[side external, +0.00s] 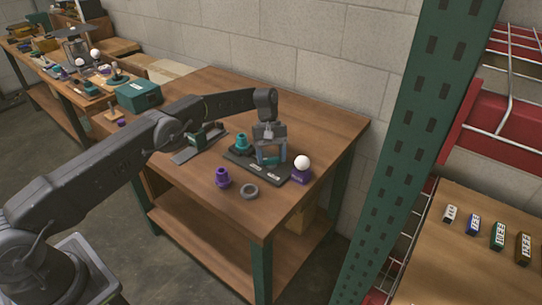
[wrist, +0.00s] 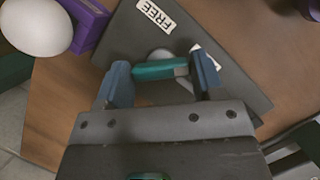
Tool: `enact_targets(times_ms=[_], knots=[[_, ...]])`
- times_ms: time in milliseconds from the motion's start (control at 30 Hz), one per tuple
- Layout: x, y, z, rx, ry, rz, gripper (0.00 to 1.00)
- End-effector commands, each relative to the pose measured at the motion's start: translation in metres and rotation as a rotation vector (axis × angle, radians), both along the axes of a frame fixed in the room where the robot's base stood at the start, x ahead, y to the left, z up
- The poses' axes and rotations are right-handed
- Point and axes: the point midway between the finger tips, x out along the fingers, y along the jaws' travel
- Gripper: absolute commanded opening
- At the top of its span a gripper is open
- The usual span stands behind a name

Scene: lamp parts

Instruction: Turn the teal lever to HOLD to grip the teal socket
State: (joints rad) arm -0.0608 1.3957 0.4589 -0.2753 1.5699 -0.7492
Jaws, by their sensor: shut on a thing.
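My gripper (wrist: 161,80) is shut on the teal lever (wrist: 160,70), which lies crosswise between the two blue-grey fingers in the wrist view. In the side view my gripper (side external: 268,157) is low over the dark board, with a bit of the teal lever (side external: 273,160) showing at the fingers. The teal socket (side external: 242,142) stands upright on the board's left part, apart from my gripper. The FREE label (wrist: 155,15) is readable in the wrist view. A second white label (wrist: 205,55) is partly hidden behind the right finger, its word unreadable.
A white bulb (side external: 302,162) sits on a purple holder (side external: 300,176) at the board's right end. A purple socket (side external: 222,178) and a grey ring (side external: 249,191) are in front of the board. A teal box (side external: 138,96) stands at the back left. The table's right side is clear.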

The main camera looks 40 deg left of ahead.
Motion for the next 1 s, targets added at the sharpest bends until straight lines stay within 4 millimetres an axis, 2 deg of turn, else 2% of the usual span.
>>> enact_targets(times_ms=[300,867,900,1000], knots=[[-0.0005,0.0001,-0.0011,0.002,0.002,-0.068,0.38],[-0.0010,-0.0001,-0.0010,0.001,0.005,-0.083,0.38],[-0.0010,-0.0001,-0.0010,0.001,0.005,-0.083,0.66],[-0.0008,-0.0002,-0.0008,0.001,0.004,-0.083,0.75]])
